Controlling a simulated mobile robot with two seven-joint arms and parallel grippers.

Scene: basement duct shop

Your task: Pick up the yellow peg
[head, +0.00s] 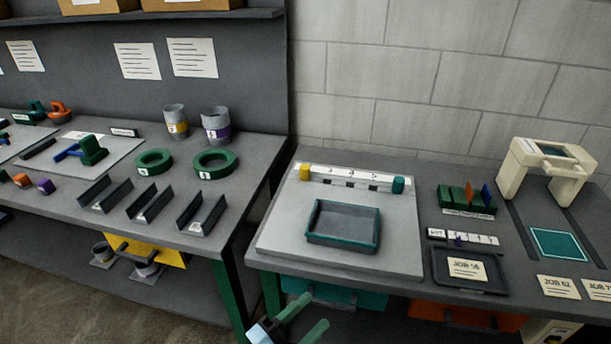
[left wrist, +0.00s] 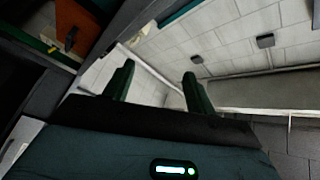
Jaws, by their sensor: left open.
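The yellow peg (head: 305,172) stands at the left end of a white numbered strip (head: 350,176) at the back of a light grey board on the right-hand bench. A teal peg (head: 398,185) stands at the strip's other end. My left gripper (head: 314,311) is at the bottom of the head view, low by the bench's front edge and well apart from the yellow peg. Its two green fingers are spread with nothing between them; they also show in the left wrist view (left wrist: 158,72). The yellow peg is not visible there. My right gripper is not in view.
A grey tray with a teal rim (head: 343,240) sits on the board in front of the strip. A slotted green rack (head: 466,200), a dark job tray (head: 470,285) and a cream stand (head: 545,170) are to the right. The left bench (head: 225,255) holds green rings and dark channels.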

